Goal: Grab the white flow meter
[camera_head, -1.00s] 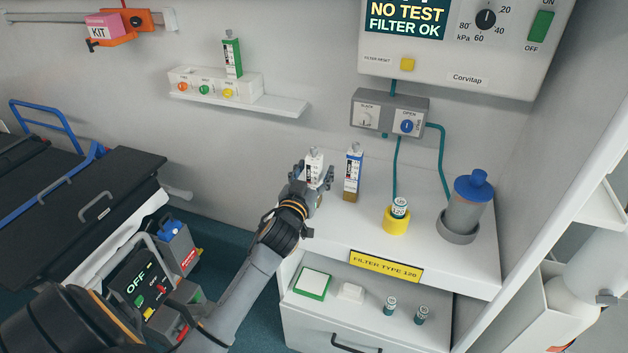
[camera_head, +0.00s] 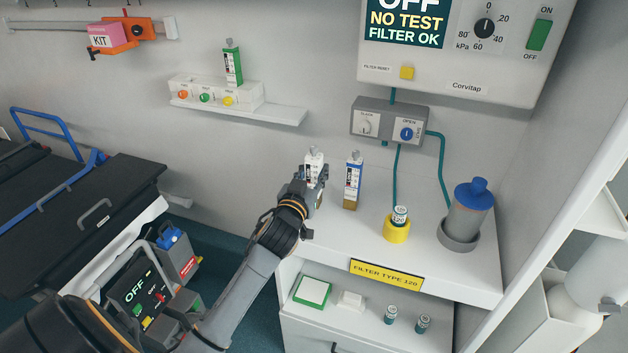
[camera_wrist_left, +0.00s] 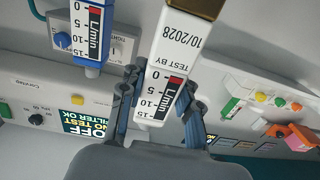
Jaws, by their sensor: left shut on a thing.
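The white flow meter (camera_head: 314,160) stands at the left end of the white counter in the head view. My left gripper (camera_head: 313,178) is shut around it, with its lower part hidden behind the fingers. In the left wrist view the white flow meter (camera_wrist_left: 168,75) shows its scale, a "TEST BY 10/2028" label and a brass end, between the two fingers of my left gripper (camera_wrist_left: 160,105). A blue flow meter (camera_head: 353,178) stands just to the right on the counter, apart from it. My right gripper is not in view.
The counter (camera_head: 455,275) also holds a yellow cup (camera_head: 396,230) with a small filter and a blue-capped canister (camera_head: 468,205). A green flow meter (camera_head: 232,63) stands on the wall shelf (camera_head: 285,115). A grey valve box (camera_head: 388,122) hangs above the counter.

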